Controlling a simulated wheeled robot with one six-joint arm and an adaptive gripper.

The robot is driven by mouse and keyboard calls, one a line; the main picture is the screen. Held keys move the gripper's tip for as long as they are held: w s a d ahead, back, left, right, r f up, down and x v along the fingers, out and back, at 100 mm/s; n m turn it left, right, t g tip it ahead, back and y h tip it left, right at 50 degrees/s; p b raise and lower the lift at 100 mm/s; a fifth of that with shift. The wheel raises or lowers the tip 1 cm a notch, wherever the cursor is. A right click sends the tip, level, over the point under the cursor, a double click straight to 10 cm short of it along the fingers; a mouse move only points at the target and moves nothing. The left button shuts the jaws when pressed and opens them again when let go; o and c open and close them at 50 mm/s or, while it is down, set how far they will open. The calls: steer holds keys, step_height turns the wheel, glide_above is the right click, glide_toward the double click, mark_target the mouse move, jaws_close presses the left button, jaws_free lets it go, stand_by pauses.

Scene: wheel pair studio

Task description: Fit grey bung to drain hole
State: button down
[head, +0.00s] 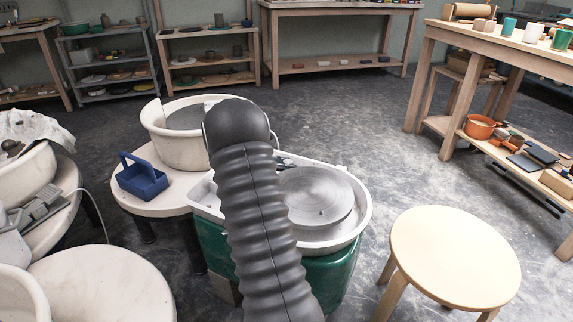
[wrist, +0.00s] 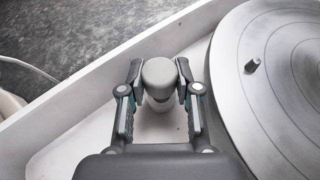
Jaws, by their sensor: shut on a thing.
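The grey bung (wrist: 159,73), a rounded grey cap with a paler body below it, stands between the fingers of my gripper (wrist: 159,77) in the wrist view. My gripper is shut on it, one finger on each side. The bung is over the white pan (wrist: 62,158) of the wheel, left of the round metal wheel head (wrist: 290,90). The drain hole is not visible. I cannot tell whether the bung touches the pan floor. In the head view my arm hides the gripper and the bung; the wheel head (head: 316,196) shows to its right.
A dark pin (wrist: 252,65) stands up from the wheel head. The pan has a raised white rim (wrist: 115,75). In the head view, a blue caddy (head: 142,180) sits on a round table at left. A wooden stool (head: 455,255) stands at right. Open floor lies behind the wheel.

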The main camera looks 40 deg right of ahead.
steer(key=shift+f+b, duration=0.45)
steer(key=shift+f, duration=0.6)
steer(key=c, duration=0.7)
jaws_free()
steer(key=v, duration=1.2)
